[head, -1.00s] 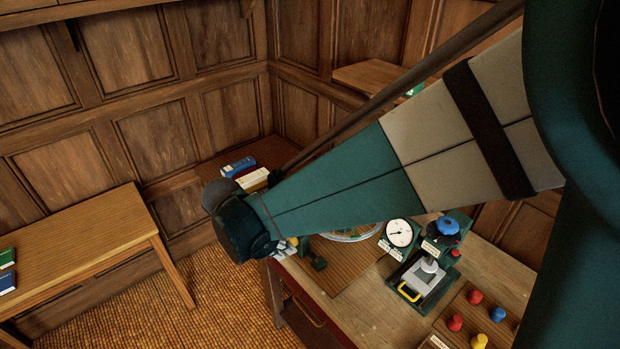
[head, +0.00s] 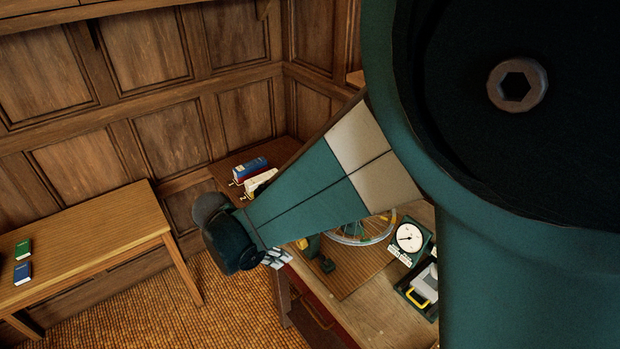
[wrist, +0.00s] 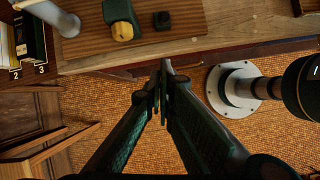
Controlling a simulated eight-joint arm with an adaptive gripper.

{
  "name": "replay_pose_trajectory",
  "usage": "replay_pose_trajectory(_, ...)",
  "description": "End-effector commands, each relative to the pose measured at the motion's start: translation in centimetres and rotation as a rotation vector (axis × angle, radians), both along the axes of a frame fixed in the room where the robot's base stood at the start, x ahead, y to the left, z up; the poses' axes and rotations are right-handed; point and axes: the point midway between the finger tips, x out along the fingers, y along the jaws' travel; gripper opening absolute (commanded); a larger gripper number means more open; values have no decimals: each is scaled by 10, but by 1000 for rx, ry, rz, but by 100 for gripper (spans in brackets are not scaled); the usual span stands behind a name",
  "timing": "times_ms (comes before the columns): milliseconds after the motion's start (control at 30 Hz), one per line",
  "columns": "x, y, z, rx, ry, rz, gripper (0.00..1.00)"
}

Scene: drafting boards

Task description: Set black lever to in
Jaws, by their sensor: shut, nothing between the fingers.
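My gripper (wrist: 164,78) is shut and empty. In the wrist view its fingertips point at the front edge of the workbench, with floor showing below them. In the head view my gripper (head: 277,258) is at the left front corner of the bench, partly hidden by my wrist. A small dark block (head: 327,264) stands on the wooden board just right of it; the wrist view shows a small dark block (wrist: 162,20) beyond the fingertips, apart from them. I cannot tell whether this is the black lever or how it is set.
A green block with a yellow end (wrist: 121,22) and a pale cylinder (wrist: 55,18) stand near the block. A spoked wheel (head: 375,230), a dial gauge (head: 409,238) and a yellow-handled device (head: 417,297) are to the right.

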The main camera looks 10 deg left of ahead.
Motion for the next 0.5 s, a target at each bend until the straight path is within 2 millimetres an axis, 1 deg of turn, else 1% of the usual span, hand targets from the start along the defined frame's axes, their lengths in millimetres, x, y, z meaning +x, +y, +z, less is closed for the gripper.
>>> replay_pose_trajectory(167, 4, -5, -11, 0, 0, -1, 0)
replay_pose_trajectory(500, 16, -18, -46, 1, -1, -2, 0)
